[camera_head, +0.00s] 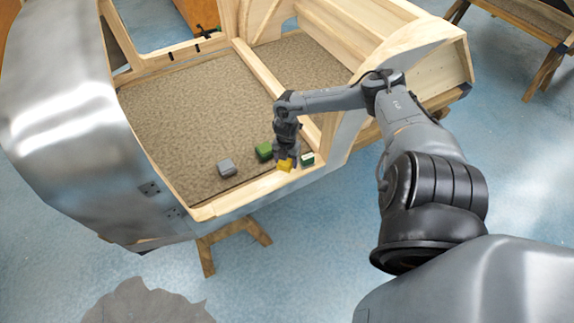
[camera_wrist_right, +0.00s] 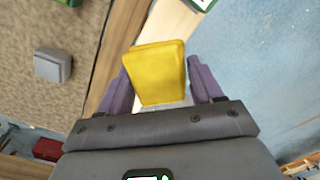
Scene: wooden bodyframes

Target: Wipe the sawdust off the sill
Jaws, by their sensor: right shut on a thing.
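The sill (camera_head: 235,197) is the pale wooden rail along the near edge of the wooden bodyframe; it also shows in the right wrist view (camera_wrist_right: 173,24). My right gripper (camera_head: 286,158) is over the right part of this rail, pointing down. It is shut on a yellow block-like wiper (camera_head: 286,166), which fills the space between the fingers in the right wrist view (camera_wrist_right: 155,72). The wiper is at the sill; I cannot tell whether it touches the wood. I cannot make out sawdust on the sill. My left gripper is not in view.
A grey box (camera_head: 227,168) and a green box (camera_head: 264,151) sit on the brown floor panel (camera_head: 185,120) behind the sill. A white and green box (camera_head: 307,159) is just right of my right gripper. A curved metal panel (camera_head: 60,100) rises at left.

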